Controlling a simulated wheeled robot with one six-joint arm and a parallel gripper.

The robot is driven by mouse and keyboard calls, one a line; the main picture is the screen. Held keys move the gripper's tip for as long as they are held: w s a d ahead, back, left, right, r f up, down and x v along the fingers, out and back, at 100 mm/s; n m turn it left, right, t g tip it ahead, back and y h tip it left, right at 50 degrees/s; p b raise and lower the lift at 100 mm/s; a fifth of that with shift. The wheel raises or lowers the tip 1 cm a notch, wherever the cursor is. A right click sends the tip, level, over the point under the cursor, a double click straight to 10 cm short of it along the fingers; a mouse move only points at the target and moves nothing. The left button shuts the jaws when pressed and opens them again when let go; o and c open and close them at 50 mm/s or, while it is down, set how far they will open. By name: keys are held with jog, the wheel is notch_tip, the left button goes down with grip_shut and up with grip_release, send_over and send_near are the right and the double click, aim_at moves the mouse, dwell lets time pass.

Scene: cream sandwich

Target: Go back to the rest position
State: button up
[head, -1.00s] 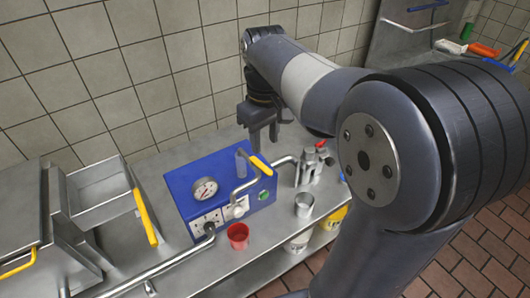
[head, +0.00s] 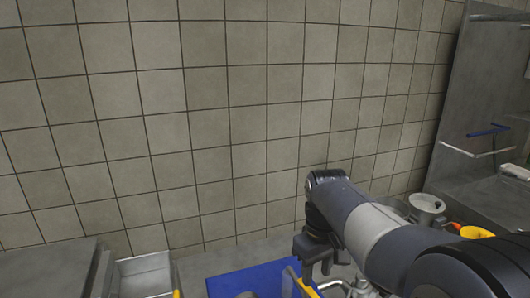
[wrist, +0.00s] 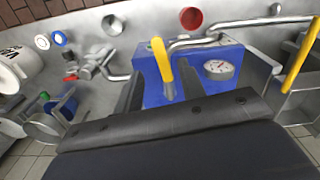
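In the wrist view the two dark fingers of my gripper (wrist: 160,88) stand apart.
A metal tray (head: 146,276) is at lower left in the head view. A metal pot (head: 426,204) and a steel shelf unit (head: 480,120) stand right. Air before the tiled wall is free.

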aim_at(314, 295)
notch_tip(314, 295, down, 6)
jog(key=shift+r, duration=0.1)
jog(key=shift+d, duration=0.1)
dwell(0.5)
notch_tip(314, 295, up, 11)
notch_tip(314, 295, down, 11)
jog(key=shift+f, duration=0.1)
jog(key=shift+w+d+n, duration=0.15)
jog(key=shift+d+n, duration=0.05)
jog(key=shift+n, duration=0.45)
jog(key=shift+w+d+n, duration=0.1)
jog(key=shift+d+n, duration=0.05)
jog(key=shift+n, duration=0.5)
